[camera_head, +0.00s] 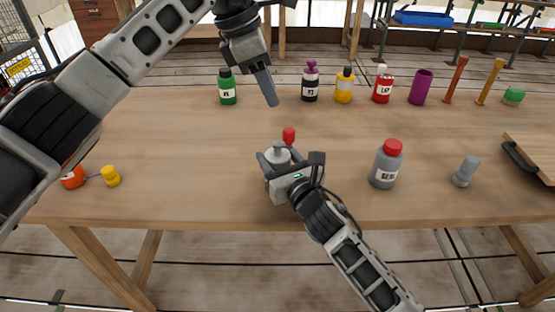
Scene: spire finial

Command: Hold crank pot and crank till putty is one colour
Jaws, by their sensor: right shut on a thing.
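The crank pot (278,157) stands on the wooden table, a light grey pot with its lower part largely hidden by my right gripper. A red crank knob (289,135) shows above it, towards the back right. My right gripper (279,167) is shut on the pot from the front. My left gripper (266,88) is above and behind the pot, apart from the knob, with its fingers pointing down. Its fingers overlap in this view, so its opening does not show. The putty inside the pot cannot be seen.
A grey red-capped bottle (387,165) and a small grey piece (466,171) stand right of the pot. Green (227,88), purple-capped (310,83), yellow (344,87) and red (382,85) bottles line the back. A board (535,150) lies at right.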

